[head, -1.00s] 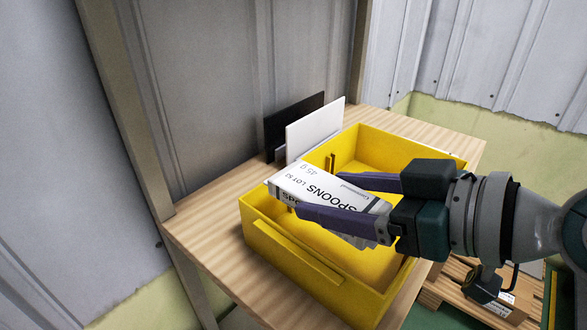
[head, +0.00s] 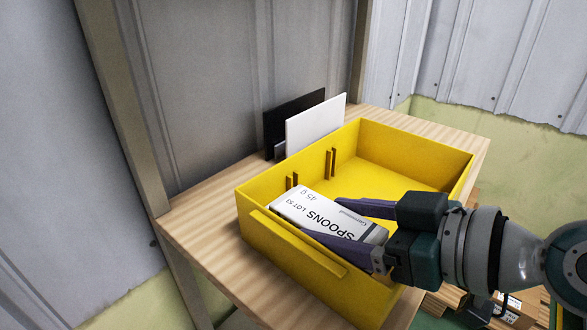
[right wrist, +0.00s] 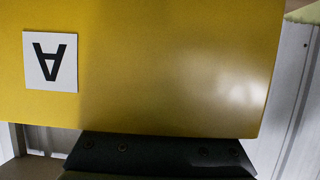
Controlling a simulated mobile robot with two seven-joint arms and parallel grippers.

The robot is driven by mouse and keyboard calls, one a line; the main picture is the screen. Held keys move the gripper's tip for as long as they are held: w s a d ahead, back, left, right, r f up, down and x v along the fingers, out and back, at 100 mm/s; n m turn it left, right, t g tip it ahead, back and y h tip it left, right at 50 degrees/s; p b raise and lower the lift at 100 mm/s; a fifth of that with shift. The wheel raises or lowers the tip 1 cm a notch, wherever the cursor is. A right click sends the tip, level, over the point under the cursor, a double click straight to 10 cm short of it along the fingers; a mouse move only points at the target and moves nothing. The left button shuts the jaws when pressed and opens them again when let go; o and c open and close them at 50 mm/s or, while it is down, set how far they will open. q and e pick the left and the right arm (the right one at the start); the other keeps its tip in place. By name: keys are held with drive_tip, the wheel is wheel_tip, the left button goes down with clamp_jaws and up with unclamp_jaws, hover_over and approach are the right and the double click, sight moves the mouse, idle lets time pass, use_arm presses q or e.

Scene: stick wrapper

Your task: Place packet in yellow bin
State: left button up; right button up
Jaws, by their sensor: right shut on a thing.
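The white packet (head: 325,217), printed "SPOONS" and "45 g", is between the fingers of my right gripper (head: 335,222) in the head view. The gripper is shut on it. The packet is over the near left part of the yellow bin (head: 292,257), tilted, with its lower part inside the bin's outline. I cannot tell whether it touches the bin floor. The yellow bin stands on a wooden table. In the right wrist view a yellow bin wall (right wrist: 180,70) with a white "A" label (right wrist: 50,62) fills most of the picture. My left gripper is not in view.
A white panel (head: 315,125) and a black panel (head: 280,128) stand upright behind the bin. The wooden table (head: 205,225) has bare room left of the bin. A grey post (head: 125,110) rises at the table's left. The far part of the bin looks empty.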

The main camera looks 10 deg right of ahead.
drive_tip(key=o, duration=1.3)
drive_tip(key=shift+r, duration=0.1)
